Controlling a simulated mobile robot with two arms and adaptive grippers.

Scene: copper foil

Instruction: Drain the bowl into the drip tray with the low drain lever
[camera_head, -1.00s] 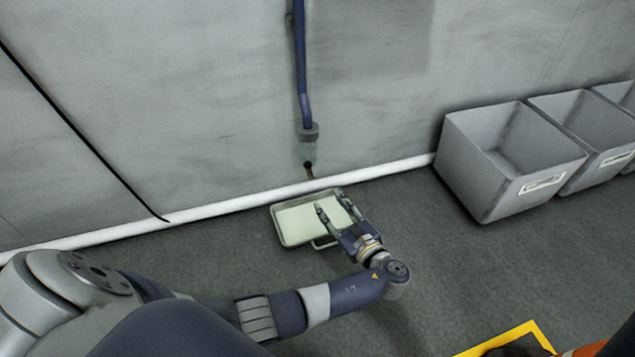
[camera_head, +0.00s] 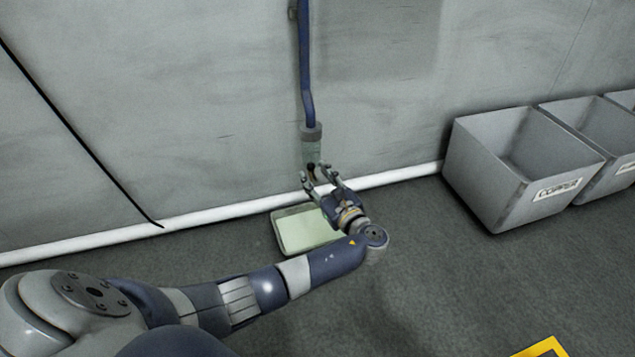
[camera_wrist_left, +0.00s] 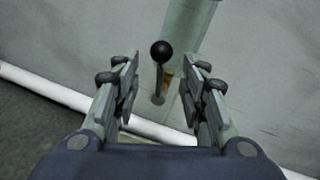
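The low drain lever (camera_wrist_left: 161,70) has a black ball knob on a short stem. In the left wrist view it stands between the two fingers, a little beyond their tips; its knob also shows in the head view (camera_head: 311,167). My left gripper (camera_head: 319,177) is open around the lever's line, with nothing between its fingers in contact that I can see; it also shows in the left wrist view (camera_wrist_left: 163,85). The drip tray (camera_head: 297,232), with a pale green inside, lies on the floor below, partly hidden by my gripper. The bowl is not in view. My right gripper is not in view.
A white skirting strip (camera_head: 210,215) runs along the wall foot. Grey bins (camera_head: 520,165) stand at the right. Yellow floor marking (camera_head: 545,348) is at lower right.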

